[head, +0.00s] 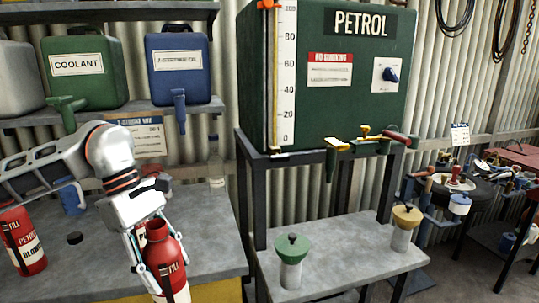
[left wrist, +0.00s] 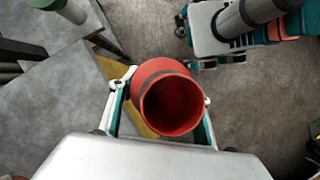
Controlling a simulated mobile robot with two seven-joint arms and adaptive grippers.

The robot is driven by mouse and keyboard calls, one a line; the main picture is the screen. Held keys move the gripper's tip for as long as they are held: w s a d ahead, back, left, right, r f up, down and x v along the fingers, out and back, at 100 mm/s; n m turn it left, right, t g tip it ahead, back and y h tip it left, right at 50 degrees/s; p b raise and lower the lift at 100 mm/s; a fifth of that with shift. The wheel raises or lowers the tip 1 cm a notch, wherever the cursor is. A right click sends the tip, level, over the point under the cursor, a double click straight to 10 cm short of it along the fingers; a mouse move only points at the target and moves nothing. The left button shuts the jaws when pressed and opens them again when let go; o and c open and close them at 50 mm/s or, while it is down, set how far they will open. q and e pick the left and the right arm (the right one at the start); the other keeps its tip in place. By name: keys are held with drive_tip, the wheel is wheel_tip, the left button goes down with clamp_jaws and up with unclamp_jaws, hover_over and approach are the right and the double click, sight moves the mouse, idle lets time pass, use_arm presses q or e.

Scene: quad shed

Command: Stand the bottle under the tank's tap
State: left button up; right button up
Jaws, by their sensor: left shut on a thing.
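My left gripper (head: 168,284) is shut on a red bottle (head: 163,250) with a black band and white lower label, at the front edge of the left bench. In the left wrist view the bottle (left wrist: 172,100) sits between the fingers, its round open mouth facing the camera. Its base is hidden in the head view. The green petrol tank (head: 325,75) stands on a dark frame to the right. A green-and-yellow tap (head: 336,150) hangs from its lower front edge, with other yellow and red handles beside it. My right gripper is not in view.
Below the tank, a grey shelf (head: 340,257) carries a green-topped post (head: 292,262) and a yellow-topped post (head: 404,228), with bare room between them. Another red bottle (head: 22,243) stands on the left bench. Green and blue containers (head: 178,68) sit on the upper shelf.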

use_arm(q)
drive_tip(key=s+a+f+m+g+y, duration=0.2)
drive_tip(key=s+a+f+m+y, duration=0.1)
drive_tip(key=f+m, duration=0.8)
drive_tip(key=shift+a+f+m+g+y, duration=0.25)
drive_tip(key=shift+a+m+y, duration=0.4)
drive_tip(key=shift+m, duration=0.55)
